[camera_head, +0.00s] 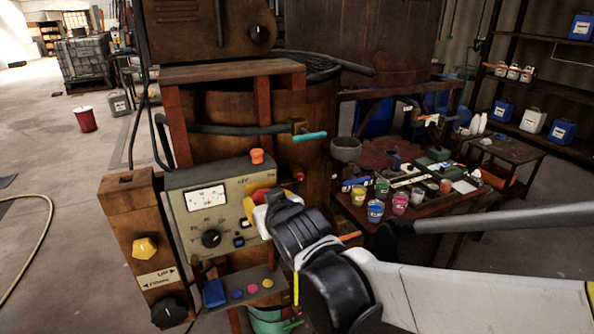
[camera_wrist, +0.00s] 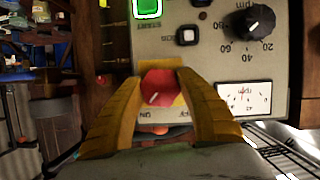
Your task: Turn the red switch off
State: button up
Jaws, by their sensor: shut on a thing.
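The red switch (camera_wrist: 161,88) is a round red knob with a white pointer line, on the grey control panel (camera_head: 218,190). In the wrist view it sits between the two yellow fingers of my gripper (camera_wrist: 160,86). The fingers are shut on its sides. The white line is tilted. Lettering on the panel beside the knob is partly hidden by the fingers. In the head view my gripper (camera_head: 261,197) is at the panel's right side, and it mostly hides the switch.
The panel also has a dial gauge (camera_head: 206,198), a black knob (camera_head: 211,239) and a lit green button (camera_wrist: 147,7). An orange button (camera_head: 257,156) stands on top. A cluttered table (camera_head: 420,215) with paint cups is at the right. Open floor lies at the left.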

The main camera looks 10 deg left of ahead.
jog(key=n+t+h, duration=0.1)
jog(key=n, duration=0.2)
jog(key=shift+h, duration=0.3)
jog(key=n+t+h+b, duration=0.1)
jog(key=n+t, duration=0.1)
jog(key=n, duration=0.1)
jog(key=n+t+h+b, duration=0.1)
jog(key=n, duration=0.2)
jog(key=shift+n+t+b, duration=0.3)
jog(key=shift+t+b, duration=0.1)
jog(key=shift+w+n+t+b, duration=0.1)
jog(key=shift+n+t+b, duration=0.55)
jog(key=shift+n, duration=0.75)
jog(key=shift+d+r, duration=0.1)
jog(key=shift+r, duration=0.05)
jog(key=o, duration=1.2)
